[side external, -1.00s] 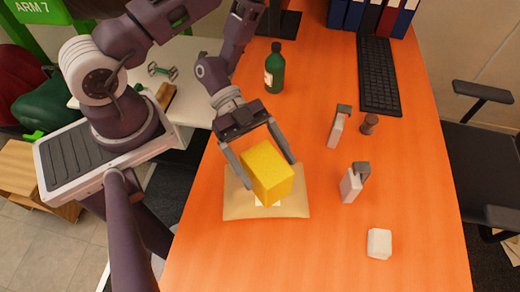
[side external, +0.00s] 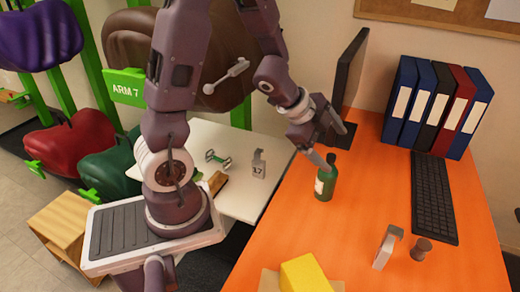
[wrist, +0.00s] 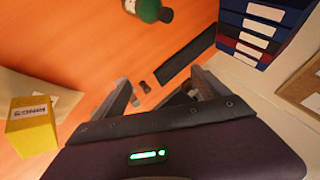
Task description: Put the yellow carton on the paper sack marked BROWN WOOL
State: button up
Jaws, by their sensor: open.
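The yellow carton (side external: 303,275) stands at the bottom edge of the side view, partly cut off. It appears to rest on the tan paper sack (side external: 270,281), of which only a corner shows. In the wrist view the carton (wrist: 32,132) has a small printed label and overlaps the sack (wrist: 22,88) at the left. I cannot read any marking on the sack. My gripper (wrist: 160,76) is open and empty, its fingers apart. In the side view it is up by the green bottle, well away from the carton.
The green bottle (side external: 326,178) stands close to my gripper. A monitor (side external: 347,75), several binders (side external: 432,105) and a keyboard (side external: 433,195) are at the back. A pale block with a grey top (side external: 386,248) and a brown stamp (side external: 421,250) stand right. Open orange desk lies between.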

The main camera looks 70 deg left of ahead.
jog(key=s+a+r+n+y, duration=0.1)
jog(key=s+r+n+y, duration=0.3)
jog(key=s+r+n, duration=0.5)
jog(key=s+d+r+n+g+h, duration=0.2)
jog(key=s+d+r+h, duration=0.1)
jog(key=s+d, duration=0.6)
jog(key=s, duration=0.4)
jog(key=shift+r+n, duration=0.2)
jog(key=shift+n, duration=0.2)
